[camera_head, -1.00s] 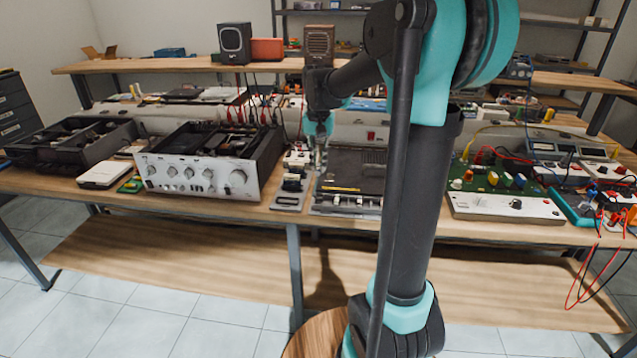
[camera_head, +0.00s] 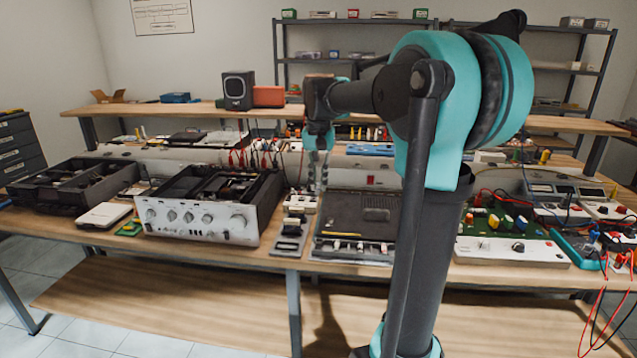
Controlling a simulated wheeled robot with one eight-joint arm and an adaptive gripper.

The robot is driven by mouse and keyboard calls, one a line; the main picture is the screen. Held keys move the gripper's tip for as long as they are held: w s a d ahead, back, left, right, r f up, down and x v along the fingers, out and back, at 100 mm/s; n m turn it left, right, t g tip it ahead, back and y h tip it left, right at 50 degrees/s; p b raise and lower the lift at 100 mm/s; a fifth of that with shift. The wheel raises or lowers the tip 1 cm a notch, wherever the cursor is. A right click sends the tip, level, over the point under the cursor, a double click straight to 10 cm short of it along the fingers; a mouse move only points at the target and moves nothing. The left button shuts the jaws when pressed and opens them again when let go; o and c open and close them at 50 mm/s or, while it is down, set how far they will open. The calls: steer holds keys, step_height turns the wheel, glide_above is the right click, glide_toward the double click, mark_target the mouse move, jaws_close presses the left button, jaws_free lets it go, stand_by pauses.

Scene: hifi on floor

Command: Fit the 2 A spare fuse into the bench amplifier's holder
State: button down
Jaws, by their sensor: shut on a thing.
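My gripper (camera_head: 318,183) hangs with its fingers pointing down, above the bench just right of the silver amplifier. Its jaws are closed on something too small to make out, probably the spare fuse. The bench amplifier (camera_head: 203,219) has a silver front with several round knobs and an open top showing dark insides. It stands to the left of my gripper. No fuse holder can be picked out in it. A narrow grey tray (camera_head: 289,245) with small white and dark blocks lies below and slightly left of my fingers.
A dark flat-topped unit (camera_head: 357,205) stands right of the tray, close under my gripper. A black open chassis (camera_head: 70,180) is at left. A green circuit board unit (camera_head: 510,246) with wires is at right.

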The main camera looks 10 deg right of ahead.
mark_target(318, 186)
steer(key=shift+r, duration=0.1)
stand_by(0.3)
steer(key=shift+r, duration=3.65)
